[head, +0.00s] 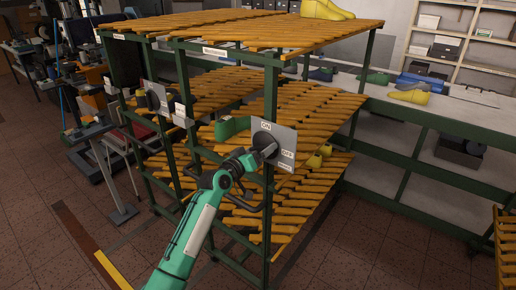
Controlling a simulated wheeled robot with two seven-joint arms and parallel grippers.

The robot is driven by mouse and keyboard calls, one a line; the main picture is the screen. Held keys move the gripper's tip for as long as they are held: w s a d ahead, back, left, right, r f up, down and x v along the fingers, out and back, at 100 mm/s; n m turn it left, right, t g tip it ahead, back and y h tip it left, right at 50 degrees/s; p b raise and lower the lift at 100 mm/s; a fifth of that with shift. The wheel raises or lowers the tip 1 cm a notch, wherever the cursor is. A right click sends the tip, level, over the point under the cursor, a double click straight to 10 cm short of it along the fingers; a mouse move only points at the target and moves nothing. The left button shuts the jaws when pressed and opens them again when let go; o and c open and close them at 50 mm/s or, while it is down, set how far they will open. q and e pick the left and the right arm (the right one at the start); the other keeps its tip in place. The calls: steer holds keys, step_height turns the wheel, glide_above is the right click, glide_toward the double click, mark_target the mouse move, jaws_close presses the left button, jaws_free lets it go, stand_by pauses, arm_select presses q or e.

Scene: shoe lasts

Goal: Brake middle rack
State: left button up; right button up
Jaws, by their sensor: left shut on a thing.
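The rack (272,88) has a green frame and tiers of orange wooden slats. A grey brake plate (288,136) marked ON at the top and OFF lower down is on its near post. A dark round brake handle (262,142) sits on the plate. My left gripper (266,153), at the end of a green and white arm, is against the handle and shut on it. The gripper hides part of the handle, so I cannot tell which mark it points to. My right gripper is not in view.
Another rack with a similar plate and dark knob (156,96) stands to the left. A long grey bench (440,112) with shoe lasts runs behind. Another slatted rack (506,242) is at the right edge. The tiled floor (380,257) at the front right is clear.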

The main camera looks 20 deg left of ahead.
arm_select(q)
steer(key=n+p, duration=0.1)
steer(key=n, duration=0.2)
steer(key=shift+n+p, duration=0.3)
steer(key=shift+n, duration=0.1)
steer(key=n+p, duration=0.1)
steer(key=n, duration=0.1)
steer(key=shift+r+n, duration=0.1)
steer(key=shift+n, duration=0.3)
steer(key=n+p, duration=0.1)
steer(key=n, duration=0.2)
steer(key=shift+p, duration=0.4)
steer(key=shift+n+p, duration=0.5)
steer(key=shift+n, duration=0.7)
steer(key=o, duration=0.7)
steer(key=shift+s+a, duration=0.1)
